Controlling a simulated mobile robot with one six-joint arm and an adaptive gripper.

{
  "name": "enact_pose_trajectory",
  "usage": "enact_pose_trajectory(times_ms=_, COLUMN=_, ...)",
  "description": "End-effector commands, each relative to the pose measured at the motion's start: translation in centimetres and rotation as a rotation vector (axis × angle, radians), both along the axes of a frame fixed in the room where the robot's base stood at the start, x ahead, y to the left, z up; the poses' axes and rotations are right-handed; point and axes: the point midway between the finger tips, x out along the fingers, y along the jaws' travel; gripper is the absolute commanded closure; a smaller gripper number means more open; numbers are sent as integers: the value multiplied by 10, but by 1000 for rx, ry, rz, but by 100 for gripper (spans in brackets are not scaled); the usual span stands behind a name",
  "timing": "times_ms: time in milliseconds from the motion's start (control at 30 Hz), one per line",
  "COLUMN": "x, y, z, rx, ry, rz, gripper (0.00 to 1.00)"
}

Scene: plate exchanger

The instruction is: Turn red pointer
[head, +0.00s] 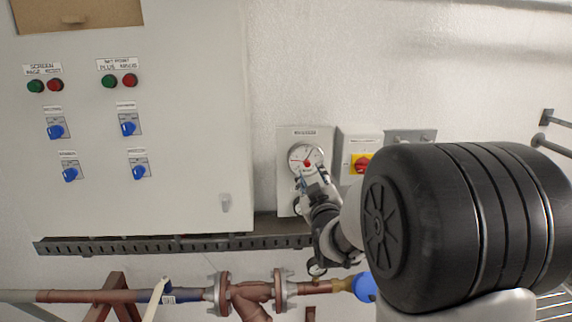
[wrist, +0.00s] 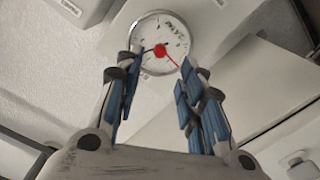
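The round white gauge (head: 306,159) sits on a grey wall panel in the head view; it also shows at the top of the wrist view (wrist: 149,32). Its red pointer has a red hub (wrist: 160,50) and a thin red needle towards the lower right in the wrist view. A dark needle points to the left of the hub. My gripper (wrist: 158,70) is open, its two blue-padded fingers apart below the dial, with nothing visible between them. In the head view my gripper (head: 312,178) is just below the gauge. Whether a fingertip touches the dial I cannot tell.
A red and yellow rotary switch (head: 361,163) is on the box to the gauge's right. A large grey cabinet (head: 180,190) with buttons and blue knobs stands at left. Pipes with a flanged valve (head: 250,292) run below. My arm hides the lower right wall.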

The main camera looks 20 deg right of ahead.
Motion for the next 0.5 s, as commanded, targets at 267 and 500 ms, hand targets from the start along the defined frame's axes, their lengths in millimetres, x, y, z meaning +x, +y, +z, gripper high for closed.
enact_pose_trajectory(times_ms=267, x=52, y=-15, z=1, rx=0, ry=-1, rz=0, gripper=64)
enact_pose_trajectory(times_ms=500, x=70, y=-20, z=0, rx=0, ry=0, rz=0, gripper=64)
